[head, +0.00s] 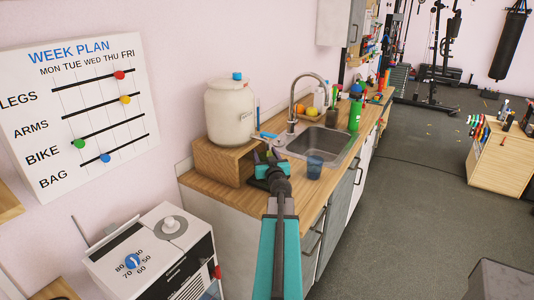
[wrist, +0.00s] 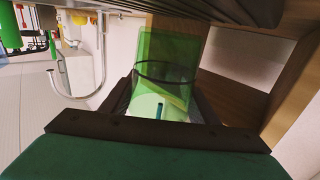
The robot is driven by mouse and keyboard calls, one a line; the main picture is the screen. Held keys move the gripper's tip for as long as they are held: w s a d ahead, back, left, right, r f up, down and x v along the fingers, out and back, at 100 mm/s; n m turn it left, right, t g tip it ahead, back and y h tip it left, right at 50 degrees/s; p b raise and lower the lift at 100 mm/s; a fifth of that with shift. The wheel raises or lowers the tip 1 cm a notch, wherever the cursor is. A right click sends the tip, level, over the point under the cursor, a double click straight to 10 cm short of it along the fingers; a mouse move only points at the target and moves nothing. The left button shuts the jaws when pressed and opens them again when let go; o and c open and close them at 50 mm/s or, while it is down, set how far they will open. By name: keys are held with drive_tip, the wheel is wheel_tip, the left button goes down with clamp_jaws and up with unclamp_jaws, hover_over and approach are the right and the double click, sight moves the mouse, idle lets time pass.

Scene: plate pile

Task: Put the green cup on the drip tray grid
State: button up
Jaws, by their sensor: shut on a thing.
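The green cup (wrist: 168,60) is see-through and sits between the two fingers of my gripper (wrist: 163,98) in the wrist view. My gripper is shut on it. In the head view my gripper (head: 266,156) is over the near end of the counter, in front of the wooden box; the cup is mostly hidden there. A dark drip tray (head: 259,184) shows partly below my gripper. A dark ribbed edge (wrist: 220,10), likely its grid, crosses the top of the upside-down wrist view. I cannot tell whether the cup touches it.
A white dispenser (head: 231,112) with a blue cap stands on the wooden box (head: 216,162). A blue cup (head: 314,167) stands to the right of my gripper near the counter's front edge. The sink (head: 322,143) and tap (head: 294,103) lie behind it.

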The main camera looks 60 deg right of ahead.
drive_tip(key=shift+f, duration=0.35)
drive_tip(key=o, duration=1.1)
drive_tip(key=shift+r, duration=0.5)
drive_tip(key=shift+s+a+r, duration=0.1)
drive_tip(key=shift+s+a, duration=0.1)
drive_tip(key=shift+s, duration=0.05)
drive_tip(key=shift+p+v, duration=1.25)
drive_tip(key=shift+v, duration=2.95)
drive_tip(key=shift+w+d+r+p, duration=0.1)
drive_tip(key=shift+d+p, duration=0.1)
drive_tip(key=shift+p, duration=0.6)
drive_tip(key=shift+a, duration=0.1)
